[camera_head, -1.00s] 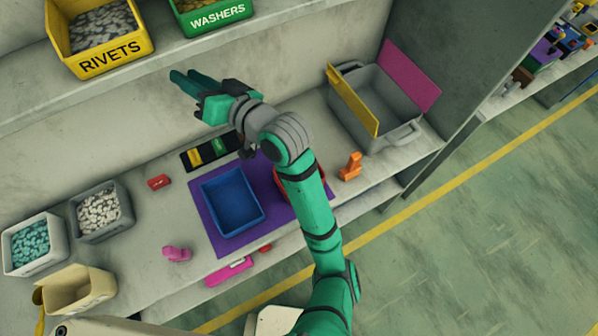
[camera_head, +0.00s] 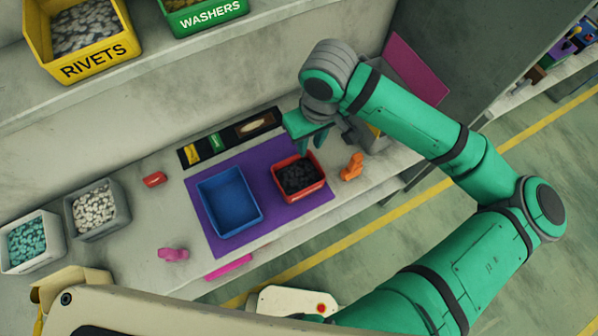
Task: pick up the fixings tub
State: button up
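The fixings tub appears to be the small red tub (camera_head: 299,198) filled with dark pieces, standing upright on the right part of a purple mat (camera_head: 233,245). My gripper (camera_head: 312,146) hangs just behind and above it, fingers pointing down. The two green fingers show a gap between them with nothing held, so it looks open. It does not appear to touch the tub. No label shows on the tub.
An empty blue tray (camera_head: 229,201) sits left of the red tub on the mat. A black organiser (camera_head: 228,137) lies behind. An orange piece (camera_head: 352,167) stands close on the right. My arm partly hides a grey crate (camera_head: 375,140). Bins stand at left.

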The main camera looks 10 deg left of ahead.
aim_at(317, 163)
jog(key=shift+s+d+f+h, duration=0.1)
jog(key=shift+d+h, duration=0.15)
jog(key=shift+d, duration=0.4)
jog(key=shift+s+d+f+h, duration=0.1)
jog(key=shift+d+h, duration=0.15)
jog(key=shift+d, duration=0.35)
notch_tip(317, 163, down, 10)
jog(key=shift+s+a+f, duration=0.1)
jog(key=shift+f, duration=0.15)
grip_shut()
